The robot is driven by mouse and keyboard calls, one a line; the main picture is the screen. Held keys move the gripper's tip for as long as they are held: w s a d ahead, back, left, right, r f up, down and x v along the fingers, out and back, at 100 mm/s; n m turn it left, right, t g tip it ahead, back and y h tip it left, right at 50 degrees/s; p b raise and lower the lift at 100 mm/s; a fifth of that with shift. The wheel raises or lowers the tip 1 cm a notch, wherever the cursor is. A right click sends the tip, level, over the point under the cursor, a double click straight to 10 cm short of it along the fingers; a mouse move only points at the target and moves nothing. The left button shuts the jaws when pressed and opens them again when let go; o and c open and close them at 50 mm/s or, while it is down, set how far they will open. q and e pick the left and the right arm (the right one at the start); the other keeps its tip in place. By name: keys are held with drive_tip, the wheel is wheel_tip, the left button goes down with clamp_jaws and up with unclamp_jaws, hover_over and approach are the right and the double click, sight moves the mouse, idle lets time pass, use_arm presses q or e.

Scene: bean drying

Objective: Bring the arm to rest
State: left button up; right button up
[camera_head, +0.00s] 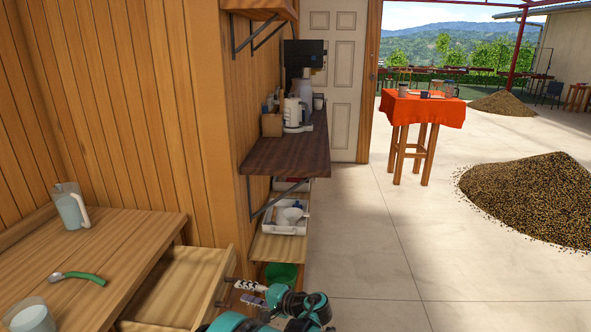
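My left gripper (246,291) is low in the head view, at the end of my teal and black arm. Its two fingers show apart, one above the other, and point left towards the front of the wooden drawer (178,287). I see nothing held between them. The drawer is pulled out from under the wooden table (120,258), and its visible inside looks empty. Whether the fingertips touch the drawer front is hard to tell at this size. My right gripper is out of view.
A dark wall shelf (288,152) holds a kettle (293,114). Below are a white tray (285,229) and a green bucket (281,274). Open floor (368,262) lies right.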

use_arm(q)
drive_tip(key=s+a+r+n+g+h, duration=0.1)
drive_tip(key=s+a+r+h, duration=0.25)
drive_tip(key=s, duration=0.35)
drive_tip(key=s+a+r+n+g+h, duration=0.1)
drive_tip(key=s+a+r+h, duration=0.25)
drive_tip(key=s, duration=0.35)
drive_tip(key=s+d+n+t+h, duration=0.1)
drive_tip(key=s+d+h, duration=0.1)
drive_tip(key=s, duration=0.6)
drive_tip(key=s+d+n+t+h, duration=0.1)
drive_tip(key=s+h, duration=0.3)
drive_tip(key=s, duration=0.5)
drive_tip(key=shift+s+d+f+n, duration=0.15)
drive_tip(key=shift+s+d+n, duration=0.1)
drive_tip(key=shift+d+n, duration=0.5)
